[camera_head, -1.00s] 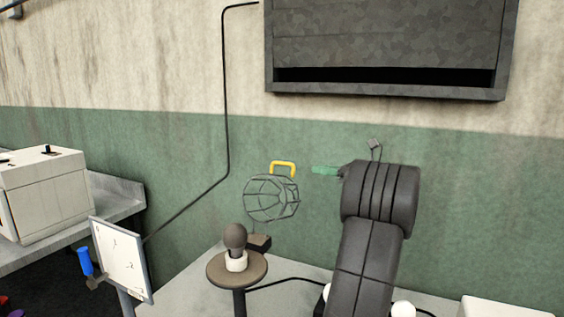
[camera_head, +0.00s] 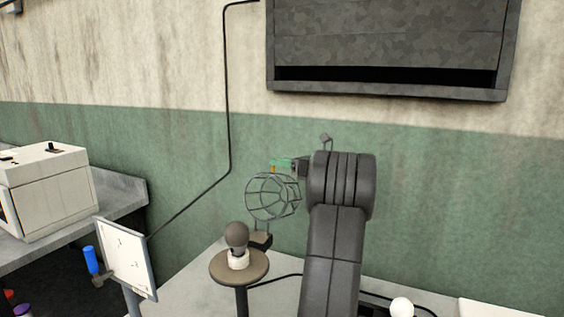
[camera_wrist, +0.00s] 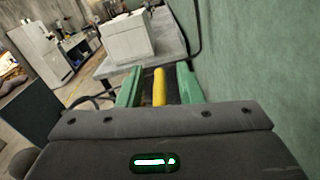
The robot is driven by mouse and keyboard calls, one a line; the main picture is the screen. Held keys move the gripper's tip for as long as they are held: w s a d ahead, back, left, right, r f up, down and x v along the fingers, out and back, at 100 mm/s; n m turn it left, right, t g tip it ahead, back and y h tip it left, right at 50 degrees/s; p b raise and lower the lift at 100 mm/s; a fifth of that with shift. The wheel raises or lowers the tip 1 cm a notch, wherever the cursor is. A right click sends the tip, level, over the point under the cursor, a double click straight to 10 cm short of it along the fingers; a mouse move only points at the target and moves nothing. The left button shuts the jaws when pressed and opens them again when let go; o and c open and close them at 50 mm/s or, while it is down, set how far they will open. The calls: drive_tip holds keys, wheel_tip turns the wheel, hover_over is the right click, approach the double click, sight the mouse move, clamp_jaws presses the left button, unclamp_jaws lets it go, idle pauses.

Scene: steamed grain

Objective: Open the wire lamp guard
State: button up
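The wire lamp guard (camera_head: 272,197) is a round dark cage. In the head view it shows above and to the right of a dark bulb (camera_head: 237,235) in a white socket, apart from it. The guard's yellow handle (camera_wrist: 160,88) lies between the green fingers of my gripper (camera_wrist: 159,90) in the wrist view, with gaps on both sides. My gripper (camera_head: 282,163) is open around the handle at the top of the guard. In the head view the fingers hide most of the handle.
The bulb stands on a round brown stand (camera_head: 240,270). A white box (camera_head: 43,190) sits on a grey bench. A dark wall cabinet (camera_head: 390,45) hangs above. The green wall is close behind the guard.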

clamp_jaws()
drive_tip(key=shift+s+a+r+n+b, duration=0.25)
drive_tip(key=shift+s+r+n+b, duration=0.3)
drive_tip(key=shift+b, duration=0.7)
drive_tip(key=shift+s+a+r+n+b, duration=0.25)
drive_tip(key=shift+s+r+b, duration=0.4)
drive_tip(key=shift+b, duration=0.6)
drive_tip(key=shift+s+a+r+n+b, duration=0.2)
drive_tip(key=shift+s+r+n+b, duration=0.4)
drive_tip(key=shift+b, duration=0.65)
drive_tip(key=shift+s+f, duration=0.15)
drive_tip(key=shift+f, duration=0.05)
